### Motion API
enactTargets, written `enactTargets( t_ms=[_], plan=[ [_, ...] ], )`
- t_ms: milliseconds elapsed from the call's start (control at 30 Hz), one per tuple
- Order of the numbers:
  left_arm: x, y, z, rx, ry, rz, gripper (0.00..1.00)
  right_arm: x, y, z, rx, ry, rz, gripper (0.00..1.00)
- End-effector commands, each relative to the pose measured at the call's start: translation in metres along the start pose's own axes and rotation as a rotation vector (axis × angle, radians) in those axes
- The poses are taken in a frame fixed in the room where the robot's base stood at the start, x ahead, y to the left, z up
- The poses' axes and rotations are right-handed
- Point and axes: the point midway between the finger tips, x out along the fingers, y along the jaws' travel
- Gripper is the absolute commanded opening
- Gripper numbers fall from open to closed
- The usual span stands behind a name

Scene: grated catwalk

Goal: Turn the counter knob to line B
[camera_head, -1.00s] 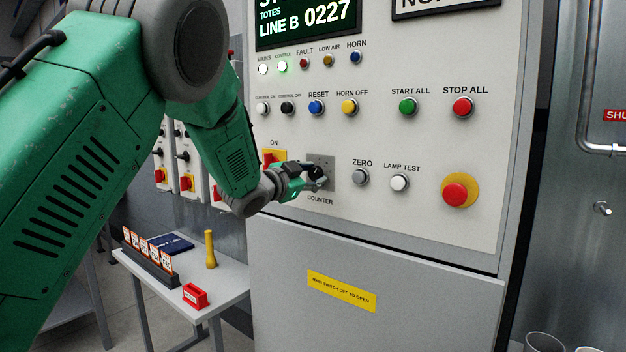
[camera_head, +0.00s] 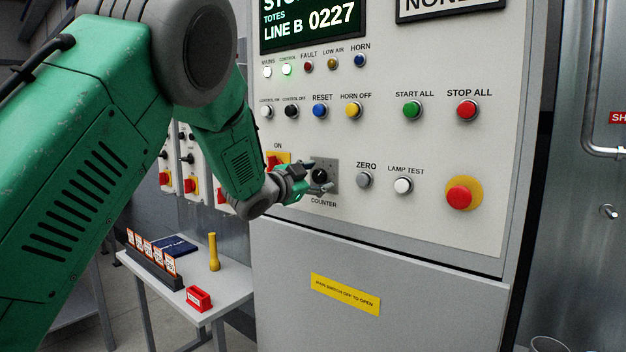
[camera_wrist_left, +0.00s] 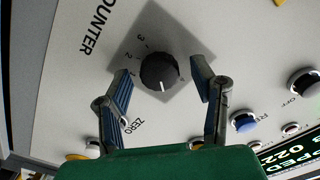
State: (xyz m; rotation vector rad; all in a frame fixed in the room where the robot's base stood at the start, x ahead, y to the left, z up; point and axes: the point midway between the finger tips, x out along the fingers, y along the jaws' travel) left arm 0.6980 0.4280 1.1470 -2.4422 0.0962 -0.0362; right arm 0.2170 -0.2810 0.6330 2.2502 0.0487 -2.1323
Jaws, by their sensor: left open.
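The counter knob (camera_head: 319,176) is a round black knob on a grey square plate, above the COUNTER label, on the front of the light grey control panel. In the left wrist view the knob (camera_wrist_left: 159,72) shows a white pointer mark on its lower side, with the numbers 1, 2 and 3 along its left. My left gripper (camera_head: 317,179) is open in front of the plate. In the wrist view its two fingers (camera_wrist_left: 160,82) stand either side of the knob, with visible gaps. The display (camera_head: 310,25) reads TOTES LINE B 0227. My right gripper is out of view.
A yellow-and-red ON switch (camera_head: 279,160) sits just left of the knob plate. The ZERO button (camera_head: 364,180), LAMP TEST button (camera_head: 403,185) and a red stop button (camera_head: 460,196) are to the right. A small table (camera_head: 232,288) stands lower left.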

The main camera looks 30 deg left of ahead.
Motion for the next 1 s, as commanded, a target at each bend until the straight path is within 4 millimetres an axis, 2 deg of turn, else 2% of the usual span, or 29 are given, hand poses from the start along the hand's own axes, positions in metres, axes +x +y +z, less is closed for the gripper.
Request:
enactTargets(
  t_ms=[167, 400, 600, 800, 1000],
  plan=[
    [-0.019, -0.001, 0.000, -0.001, -0.001, -0.001, 0.52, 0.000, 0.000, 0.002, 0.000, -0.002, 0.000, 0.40],
    [-0.071, -0.001, 0.001, -0.003, -0.001, -0.002, 0.52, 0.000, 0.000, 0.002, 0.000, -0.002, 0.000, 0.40],
    [-0.104, -0.001, 0.001, -0.002, 0.000, -0.001, 0.52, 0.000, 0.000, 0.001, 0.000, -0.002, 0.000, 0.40],
    [-0.117, 0.000, 0.001, 0.000, 0.000, -0.001, 0.52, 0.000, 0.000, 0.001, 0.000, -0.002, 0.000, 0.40],
    [-0.118, 0.000, 0.002, 0.000, 0.001, -0.001, 0.52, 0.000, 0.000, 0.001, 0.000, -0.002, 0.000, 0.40]
  ],
)
